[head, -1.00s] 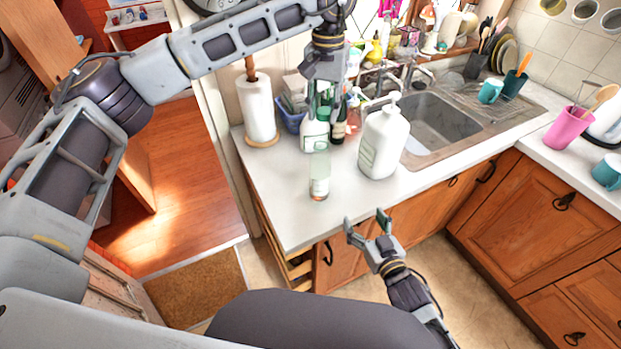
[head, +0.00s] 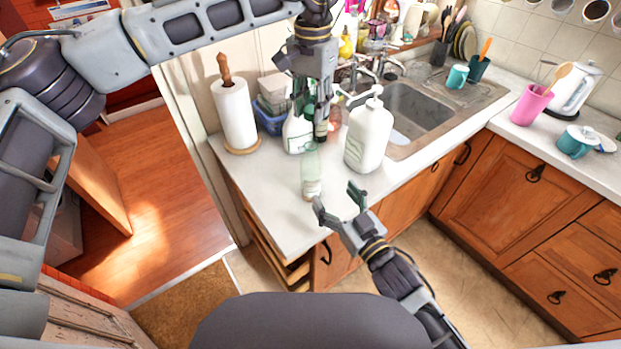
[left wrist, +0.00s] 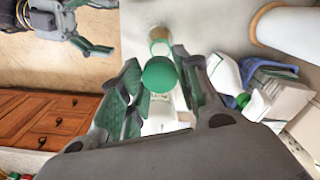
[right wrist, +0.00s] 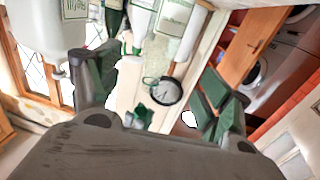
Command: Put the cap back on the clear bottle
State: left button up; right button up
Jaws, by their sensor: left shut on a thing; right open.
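The clear bottle (head: 312,172) stands upright on the counter near its front corner. In the left wrist view it appears beyond the cap, partly hidden (left wrist: 159,46). My left gripper (head: 312,98) points down above and behind the bottle. Its fingers are shut on the green cap, seen as a round disc between them in the left wrist view (left wrist: 160,74). The cap is apart from the bottle. My right gripper (head: 337,197) is open and empty beside the bottle's lower right, by the counter's front edge.
A white pump bottle (head: 369,137) stands right of the clear bottle. A white bottle (head: 296,132) and dark bottles stand behind it. A paper towel roll (head: 235,115) is at the left, the sink (head: 415,110) at the right. The counter's front left is clear.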

aim_at(317, 173)
pick_arm(q)
jog(key=shift+a, duration=0.1)
pick_arm(e)
jog(key=shift+w+a, duration=0.2)
jog(key=shift+w, duration=0.05)
jog(key=shift+x, duration=5.75)
jog(key=c, duration=1.5)
pick_arm(q)
jog(key=shift+f, duration=2.5)
pick_arm(e)
jog(key=shift+c, duration=0.2)
pick_arm(q)
jog(key=shift+f, duration=0.9)
